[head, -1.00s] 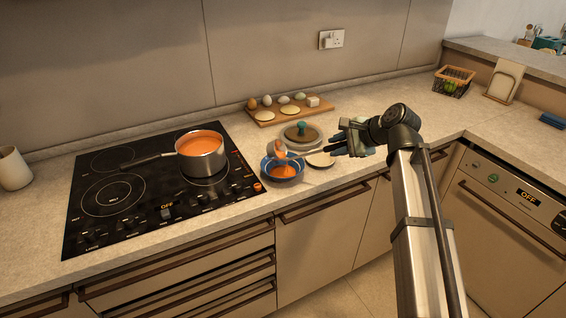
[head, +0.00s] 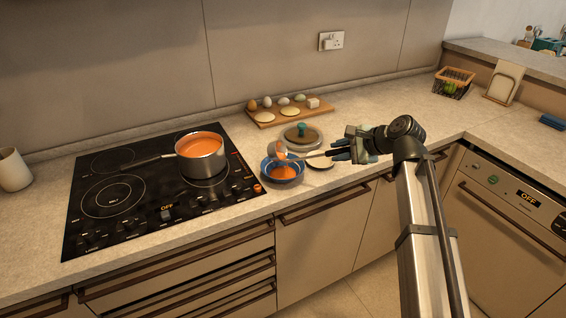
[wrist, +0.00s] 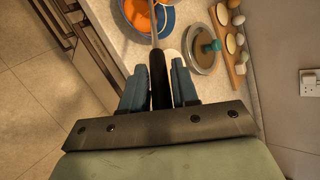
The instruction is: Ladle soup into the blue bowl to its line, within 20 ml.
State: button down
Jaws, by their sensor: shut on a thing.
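The blue bowl (head: 282,180) stands on the counter just right of the hob and has orange soup in it. The ladle (head: 310,156) is held sideways with its cup tilted over the bowl, and orange soup shows at the cup's lip. My gripper (head: 345,152) is shut on the ladle's dark handle (wrist: 158,80), to the right of the bowl. The wrist view shows the bowl (wrist: 170,22) partly hidden by the ladle. A pot (head: 201,158) of orange soup sits on the hob. I cannot make out the bowl's line.
A lid (head: 302,136) with a green knob lies behind the bowl, and a pale round dish (head: 320,162) lies beside it. A wooden board (head: 290,110) with eggs is further back. The counter to the right is clear up to a wire basket (head: 454,82).

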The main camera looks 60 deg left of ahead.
jog(key=shift+w+d+f+g+y+b, duration=0.1)
jog(key=shift+d+f+g+y+b, duration=0.05)
jog(key=shift+f+y+b, duration=0.2)
jog(key=shift+w+d+f+g+y+b, duration=0.15)
jog(key=shift+f+g+b, duration=0.1)
jog(key=shift+f, duration=0.2)
jog(key=shift+w+d+f+g+y+b, duration=0.1)
jog(key=shift+f+y+b, duration=0.1)
jog(key=shift+f+b, duration=0.15)
dwell(0.8)
jog(key=shift+w+d+f+m+g+y+b, duration=0.15)
jog(key=shift+f+g+y+b, duration=0.35)
jog(key=shift+f+b, duration=0.55)
jog(key=shift+f+m+g+y+b, duration=0.25)
jog(key=shift+f+y+b, duration=0.45)
jog(key=shift+f, duration=0.55)
dwell(1.0)
